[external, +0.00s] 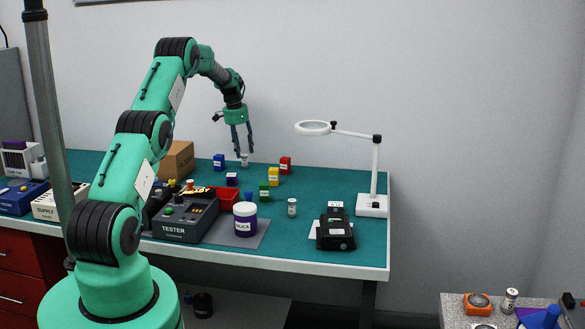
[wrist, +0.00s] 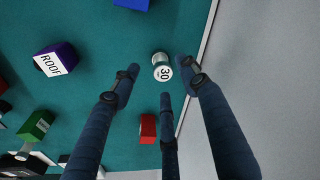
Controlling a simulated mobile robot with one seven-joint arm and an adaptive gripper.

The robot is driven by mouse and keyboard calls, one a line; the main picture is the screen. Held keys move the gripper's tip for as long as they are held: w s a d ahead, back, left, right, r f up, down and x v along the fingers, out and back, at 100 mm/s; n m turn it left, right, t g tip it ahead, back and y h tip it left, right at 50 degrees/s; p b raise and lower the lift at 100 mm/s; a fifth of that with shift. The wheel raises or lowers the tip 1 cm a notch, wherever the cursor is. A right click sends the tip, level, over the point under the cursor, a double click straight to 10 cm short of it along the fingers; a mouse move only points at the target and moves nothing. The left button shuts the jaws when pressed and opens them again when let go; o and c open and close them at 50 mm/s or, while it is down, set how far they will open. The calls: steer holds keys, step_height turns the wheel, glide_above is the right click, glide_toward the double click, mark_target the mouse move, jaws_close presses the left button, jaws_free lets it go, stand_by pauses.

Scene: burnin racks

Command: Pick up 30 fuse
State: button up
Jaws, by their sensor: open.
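The 30 fuse (wrist: 162,67) is a small pale cylinder with a white end marked "30", and in the wrist view it lies between the ends of my fingers. In the external view a small whitish cylinder (external: 244,161), which looks like this fuse, stands on the teal bench just below my fingertips. My gripper (external: 242,151) points down over it, with its dark blue fingers spread. In the wrist view my gripper (wrist: 160,79) is open and empty. I cannot tell the exact height of the fingertips above the fuse.
Blue (external: 218,162), red (external: 285,165), yellow (external: 273,176) and green (external: 264,190) blocks stand around it. A purple block marked "ROOF" (wrist: 55,60) is to the left in the wrist view. The bench's back edge and wall are close. Another small cylinder (external: 292,207) stands nearer the front.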

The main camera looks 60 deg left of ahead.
mark_target(244, 155)
steer(key=shift+w+a+f+b, duration=0.15)
steer(key=shift+f+b, duration=0.15)
steer(key=shift+f, duration=0.55)
steer(key=shift+w+d+f+b, duration=0.1)
steer(key=shift+w+f+b, duration=0.15)
steer(key=shift+f, duration=0.6)
steer(key=shift+w+a+f+b, duration=0.1)
steer(key=shift+f+b, duration=0.2)
steer(key=shift+f, duration=0.55)
jaws_close()
steer(key=shift+r+p, duration=1.25)
steer(key=shift+r, duration=3.8)
